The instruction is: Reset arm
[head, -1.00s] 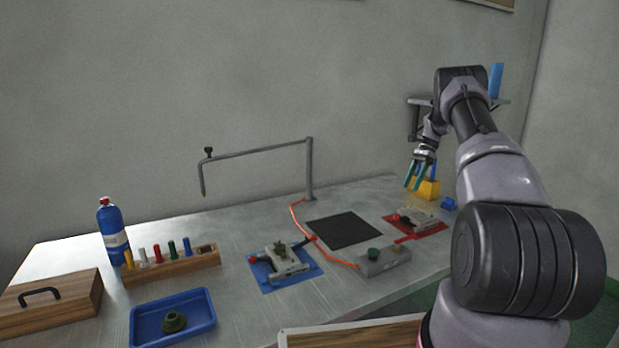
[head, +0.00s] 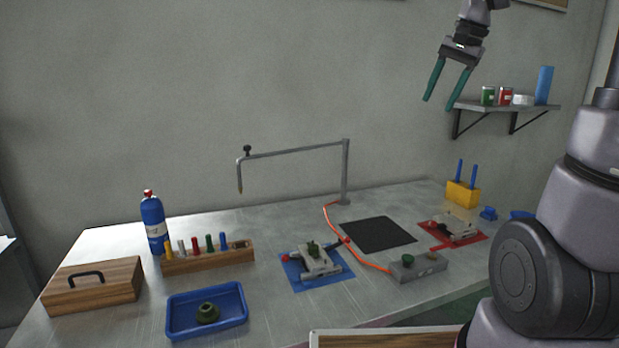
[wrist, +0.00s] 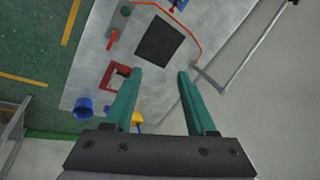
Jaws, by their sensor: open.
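My gripper (head: 448,83) is raised high above the back right of the metal table (head: 110,247), in front of the grey wall. Its two green fingers are spread apart with nothing between them. In the wrist view the open fingers (wrist: 160,75) point down toward the table, with the black mat (wrist: 160,41) beyond their tips. My arm's thick links fill the right edge of the head view.
A wall shelf (head: 510,107) with cans stands right of my gripper. A grey bent stand (head: 344,175) rises from the table. A yellow block (head: 462,194) with blue handles, a red mat (head: 470,237), a blue mat (head: 297,285), a blue tray (head: 172,323) and a wooden box (head: 95,287) are on the table.

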